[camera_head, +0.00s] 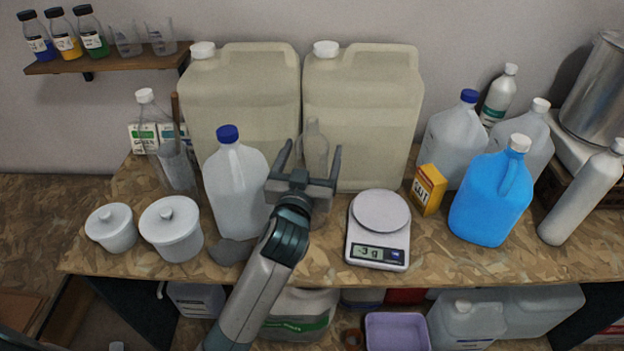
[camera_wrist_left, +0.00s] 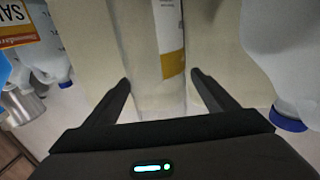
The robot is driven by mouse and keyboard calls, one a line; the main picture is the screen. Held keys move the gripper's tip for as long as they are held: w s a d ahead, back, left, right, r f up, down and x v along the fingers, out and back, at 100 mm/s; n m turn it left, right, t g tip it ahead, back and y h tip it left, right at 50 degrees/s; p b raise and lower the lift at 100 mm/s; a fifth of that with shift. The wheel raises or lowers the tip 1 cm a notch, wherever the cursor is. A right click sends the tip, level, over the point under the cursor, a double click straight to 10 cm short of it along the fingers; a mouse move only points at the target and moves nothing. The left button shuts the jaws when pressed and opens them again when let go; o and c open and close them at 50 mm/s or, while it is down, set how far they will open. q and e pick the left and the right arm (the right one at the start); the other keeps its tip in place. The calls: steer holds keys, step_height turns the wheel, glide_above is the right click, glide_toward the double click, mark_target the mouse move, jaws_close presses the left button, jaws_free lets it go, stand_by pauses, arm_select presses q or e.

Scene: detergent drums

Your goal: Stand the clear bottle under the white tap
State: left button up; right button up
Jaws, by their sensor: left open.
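The clear bottle (camera_head: 314,135) stands upright on the bench in front of the gap between two large cream drums. My left gripper (camera_head: 308,150) is open, with one finger on each side of the bottle. In the left wrist view, the bottle (camera_wrist_left: 160,92) appears between the open fingers (camera_wrist_left: 160,80), with a white and yellow label showing at it. I cannot tell whether the fingers touch it. The left drum (camera_head: 245,100) and right drum (camera_head: 362,110) have white caps on top. I cannot make out a white tap. My right gripper is not in view.
A blue-capped jug (camera_head: 238,185) stands close left of my gripper. A scale (camera_head: 379,225) stands to the right, then a yellow salt box (camera_head: 428,189) and a blue jug (camera_head: 490,200). White lidded pots (camera_head: 172,230) sit at left. Bare bench shows near the front edge.

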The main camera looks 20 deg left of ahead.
arm_select(q)
steer(key=w+p, duration=0.1)
steer(key=w, duration=0.2)
steer(key=shift+w, duration=0.1)
steer(key=shift+c, duration=0.6)
steer(key=c, duration=1.4)
steer(key=shift+r, duration=0.15)
